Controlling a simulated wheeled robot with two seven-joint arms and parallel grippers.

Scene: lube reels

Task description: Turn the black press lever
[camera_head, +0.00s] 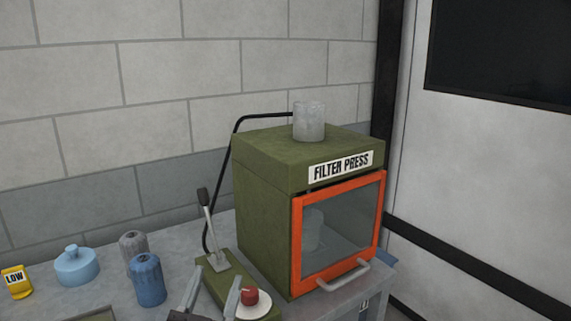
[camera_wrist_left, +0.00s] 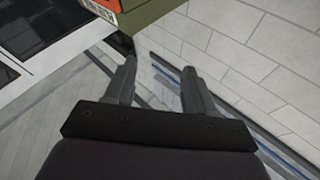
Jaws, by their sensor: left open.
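The press lever (camera_head: 207,225) has a black grip on a grey metal shaft. It stands up, tilted slightly left, from a green base plate beside the filter press (camera_head: 265,215). My left gripper (camera_head: 212,292) is at the bottom of the head view, in front of and below the lever, with its two fingers apart and nothing between them. The left wrist view shows the same open fingers (camera_wrist_left: 157,82), with a green corner of the press beyond them. The lever cannot be made out in that view. My right gripper is not in view.
A red button (camera_head: 249,296) on a white disc sits close to the right of my left fingers. A blue ribbed container (camera_head: 148,280), a grey one (camera_head: 133,246), a light blue jar (camera_head: 76,266) and a yellow LOW box (camera_head: 17,282) stand to the left. A black cable runs behind the lever.

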